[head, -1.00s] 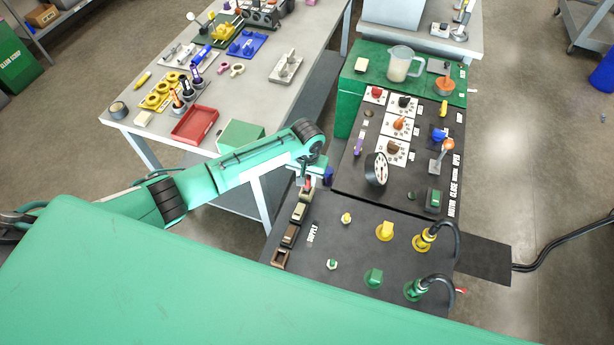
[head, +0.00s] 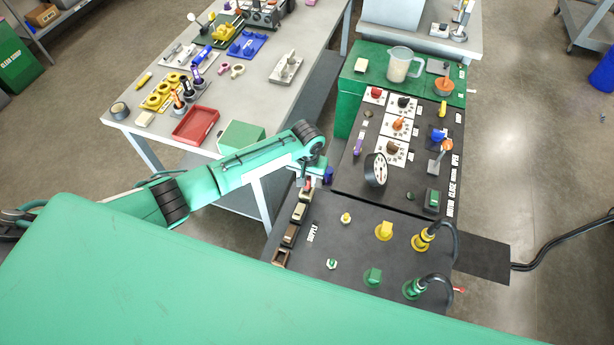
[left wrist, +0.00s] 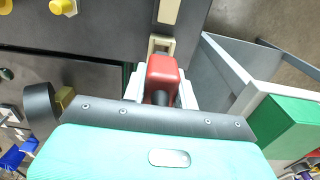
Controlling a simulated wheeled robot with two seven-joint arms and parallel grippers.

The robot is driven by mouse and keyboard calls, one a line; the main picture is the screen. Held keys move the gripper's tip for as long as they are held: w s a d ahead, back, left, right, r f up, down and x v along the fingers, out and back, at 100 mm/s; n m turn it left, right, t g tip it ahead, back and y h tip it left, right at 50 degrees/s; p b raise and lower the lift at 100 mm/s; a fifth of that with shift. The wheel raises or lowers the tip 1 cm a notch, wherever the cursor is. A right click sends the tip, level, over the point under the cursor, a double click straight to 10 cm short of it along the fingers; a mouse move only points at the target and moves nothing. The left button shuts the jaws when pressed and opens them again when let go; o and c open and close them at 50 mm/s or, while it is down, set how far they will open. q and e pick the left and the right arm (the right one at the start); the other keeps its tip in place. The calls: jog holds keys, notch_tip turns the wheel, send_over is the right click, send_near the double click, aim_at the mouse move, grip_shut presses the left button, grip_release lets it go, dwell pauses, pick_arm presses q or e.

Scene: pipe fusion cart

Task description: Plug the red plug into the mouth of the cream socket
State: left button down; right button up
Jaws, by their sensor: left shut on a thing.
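The red plug (head: 308,184) is held in my left gripper (head: 311,181) at the left edge of the dark panel. In the left wrist view the red plug (left wrist: 162,72) sits between the two pale fingers of my left gripper (left wrist: 160,92), which is shut on it. The cream socket (head: 305,195) is directly by the plug in the head view. In the left wrist view the cream socket (left wrist: 160,45) shows just beyond the plug, lined up with it. The plug hides part of the socket, so I cannot tell whether its tip is inside the mouth. My right gripper is not in view.
Another pale socket (head: 298,213) and two brown sockets (head: 289,235) continue the row along the panel's left edge. A black-rimmed handwheel (head: 376,170) rises on the panel to the right. A grey table (head: 255,95) with a red tray (head: 195,125) stands behind.

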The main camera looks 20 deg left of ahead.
pick_arm(q)
jog(key=shift+f, duration=0.15)
dwell(0.4)
jog(key=shift+f+b, duration=0.5)
jog(key=shift+f, duration=0.5)
jog(key=shift+f+b, duration=0.45)
jog(key=shift+f, duration=0.5)
jog(key=c, duration=1)
grip_release()
jog(key=shift+r, duration=0.1)
